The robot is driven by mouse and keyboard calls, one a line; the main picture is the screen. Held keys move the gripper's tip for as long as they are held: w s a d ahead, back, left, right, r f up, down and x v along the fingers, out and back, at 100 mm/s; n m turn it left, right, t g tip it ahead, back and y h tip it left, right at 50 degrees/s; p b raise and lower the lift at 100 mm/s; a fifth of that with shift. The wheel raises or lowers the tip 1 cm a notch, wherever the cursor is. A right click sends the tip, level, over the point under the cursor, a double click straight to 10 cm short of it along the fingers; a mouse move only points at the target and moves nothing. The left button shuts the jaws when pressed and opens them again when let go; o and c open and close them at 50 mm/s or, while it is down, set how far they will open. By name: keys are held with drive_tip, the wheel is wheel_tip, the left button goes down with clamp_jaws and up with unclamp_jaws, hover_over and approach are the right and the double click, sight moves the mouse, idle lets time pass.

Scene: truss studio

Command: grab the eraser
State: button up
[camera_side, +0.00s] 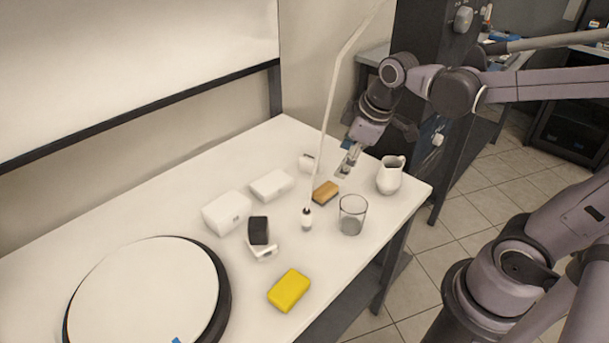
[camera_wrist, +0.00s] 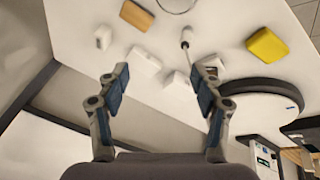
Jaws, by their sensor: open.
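The likely eraser is a small tan block with a dark underside (camera_side: 325,192), lying on the white table; it also shows at the top of the wrist view (camera_wrist: 137,15). My gripper (camera_side: 346,168) is open and empty, above the table's back right part, just up and right of the tan block in the side view. In the wrist view its two fingers (camera_wrist: 160,82) stand wide apart with nothing held between them. The tan block lies beyond the fingertips there, apart from them.
White blocks (camera_side: 271,185), a black block on a white holder (camera_side: 258,230), a yellow sponge (camera_side: 289,290) and a round board (camera_side: 145,290) lie left and in front.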

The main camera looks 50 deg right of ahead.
drive_tip(key=w+d+f+n+g, duration=0.2)
drive_tip(key=w+d+f+n, duration=0.1)
drive_tip(key=w+n, duration=0.3)
drive_tip(key=n+g, duration=0.3)
drive_tip(key=n, duration=0.3)
approach(326, 188)
drive_tip(key=shift+s, duration=0.3)
drive_tip(key=shift+w+f, duration=0.15)
drive_tip(key=shift+f, duration=4.9)
drive_tip(key=c, duration=1.2)
